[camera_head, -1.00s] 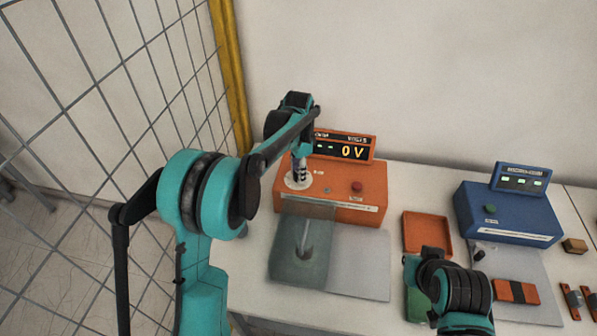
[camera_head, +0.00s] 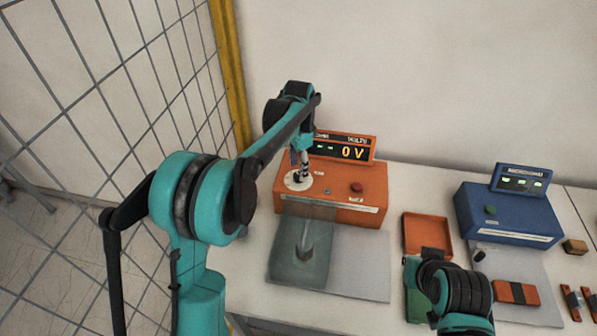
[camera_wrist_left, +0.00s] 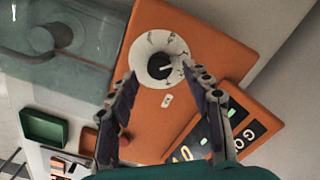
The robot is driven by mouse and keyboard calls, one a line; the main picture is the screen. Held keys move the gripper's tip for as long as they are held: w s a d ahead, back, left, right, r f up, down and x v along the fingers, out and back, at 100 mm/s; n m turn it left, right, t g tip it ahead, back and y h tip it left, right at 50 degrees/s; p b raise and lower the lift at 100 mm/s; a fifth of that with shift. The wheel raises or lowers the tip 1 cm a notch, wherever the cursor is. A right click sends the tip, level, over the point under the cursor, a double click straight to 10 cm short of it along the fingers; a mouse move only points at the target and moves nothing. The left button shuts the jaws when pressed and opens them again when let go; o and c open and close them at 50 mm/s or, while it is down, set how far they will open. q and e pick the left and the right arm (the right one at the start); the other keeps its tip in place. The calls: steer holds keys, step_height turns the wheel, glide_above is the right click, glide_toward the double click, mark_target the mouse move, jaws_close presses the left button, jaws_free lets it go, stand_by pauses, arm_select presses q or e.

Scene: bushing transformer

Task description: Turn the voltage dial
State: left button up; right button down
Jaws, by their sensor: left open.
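The voltage dial is a black knob with a white pointer mark on a round white scale plate (camera_head: 298,181), on top of the orange transformer box (camera_head: 345,190). In the left wrist view the knob (camera_wrist_left: 160,66) is seen from above, just beyond the fingertips. My left gripper (camera_head: 304,171) points down over the dial. In the left wrist view its two fingers (camera_wrist_left: 160,76) are spread apart with nothing between them. The display (camera_head: 343,148) behind the box reads 0 V. My right arm shows at the lower right; its gripper's fingers cannot be made out.
A red button (camera_head: 357,187) sits on the orange box. A clear cover (camera_head: 301,250) stands in front of it. To the right are an orange tray (camera_head: 427,234), a blue box (camera_head: 508,215) and an orange block (camera_head: 516,292). A wire fence (camera_head: 110,100) is on the left.

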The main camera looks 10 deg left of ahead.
mark_target(298, 174)
arm_select(q)
step_height(298, 174, up, 9)
steer(key=shift+f, duration=0.1)
stand_by(0.6)
